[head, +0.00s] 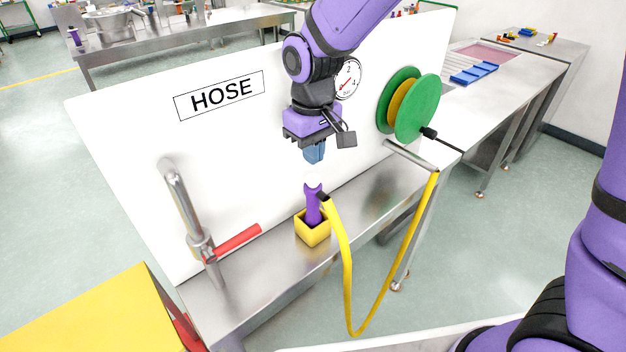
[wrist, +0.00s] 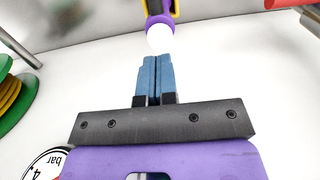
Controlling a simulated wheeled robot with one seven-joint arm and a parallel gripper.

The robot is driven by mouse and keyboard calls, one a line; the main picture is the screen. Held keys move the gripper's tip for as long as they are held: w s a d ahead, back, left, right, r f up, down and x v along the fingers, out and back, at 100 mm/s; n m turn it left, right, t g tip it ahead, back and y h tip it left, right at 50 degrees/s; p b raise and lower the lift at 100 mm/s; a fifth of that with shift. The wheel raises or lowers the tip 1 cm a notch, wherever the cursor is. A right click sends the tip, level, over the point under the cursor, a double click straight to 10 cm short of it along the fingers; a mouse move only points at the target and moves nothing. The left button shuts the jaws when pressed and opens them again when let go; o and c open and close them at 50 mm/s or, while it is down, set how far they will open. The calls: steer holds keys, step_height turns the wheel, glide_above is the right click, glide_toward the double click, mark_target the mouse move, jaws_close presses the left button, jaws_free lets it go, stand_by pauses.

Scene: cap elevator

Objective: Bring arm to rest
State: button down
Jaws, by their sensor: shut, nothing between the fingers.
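My purple arm reaches down from the top of the head view. My gripper (head: 314,153) hangs in front of the white HOSE panel, above the steel bench, with its blue fingers pointing down. In the wrist view its blue fingers (wrist: 154,80) are together with nothing between them. A purple nozzle (head: 312,205) stands in a small yellow holder (head: 314,232) on the bench, below and apart from my fingers. The nozzle also shows in the wrist view (wrist: 160,22), beyond the fingertips.
A green reel (head: 418,108) and a gauge (head: 348,79) are on the panel (head: 130,130). A yellow hose (head: 349,290) loops down in front of the bench. A metal pipe (head: 177,200) with a red lever (head: 233,243) stands at left. A yellow surface (head: 90,315) lies at lower left.

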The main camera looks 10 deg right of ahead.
steer(key=s+d+r+m+t, duration=0.2)
steer(key=s+d+r, duration=0.3)
steer(key=d+r, duration=0.4)
steer(key=s+d+r+m+t, duration=0.25)
steer(key=s+d+r, duration=0.35)
steer(key=d, duration=0.4)
steer(key=s+d+r+m, duration=0.2)
steer(key=s+d, duration=0.3)
steer(key=s, duration=0.2)
steer(key=shift+s+d+t, duration=0.3)
steer(key=shift+s+t, duration=0.05)
steer(key=shift+s, duration=0.05)
steer(key=c, duration=1.8)
jaws_free()
steer(key=shift+r, duration=0.1)
